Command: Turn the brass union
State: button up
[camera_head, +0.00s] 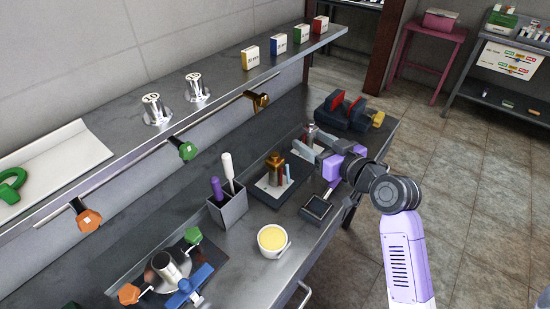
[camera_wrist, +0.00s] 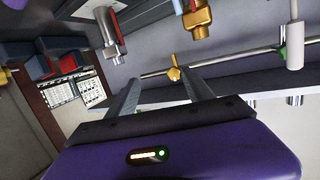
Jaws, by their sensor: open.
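A brass fitting (camera_head: 261,100) sits on the far end of the thin pipe under the wall shelf. In the wrist view it appears as a small gold piece (camera_wrist: 174,74) on the pipe, ahead of and between my fingers. A second brass-coloured piece (camera_head: 275,162) stands on a dark plate on the bench; a gold body also shows at the top of the wrist view (camera_wrist: 197,22). I cannot tell for certain which is the union. My gripper (camera_wrist: 160,84) is open and empty, apart from both pieces.
The pipe also carries a green knob (camera_head: 187,150) and an orange knob (camera_head: 88,220). The bench holds a grey tool holder (camera_head: 228,208), a cup of yellow contents (camera_head: 272,240) and a dark red-and-black device (camera_head: 350,112). The shelf (camera_head: 225,87) overhangs the pipe. Open floor lies to the right.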

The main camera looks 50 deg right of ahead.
aim_at(278, 161)
jog(key=a+f+n+g+y, duration=0.1)
jog(key=a+f+n+y, duration=0.3)
jog(key=a+n+y, duration=0.15)
jog(key=shift+m, duration=0.45)
jog(key=shift+p+x, duration=0.65)
jog(key=shift+x, duration=3.45)
jog(key=shift+r, duration=0.15)
grip_shut()
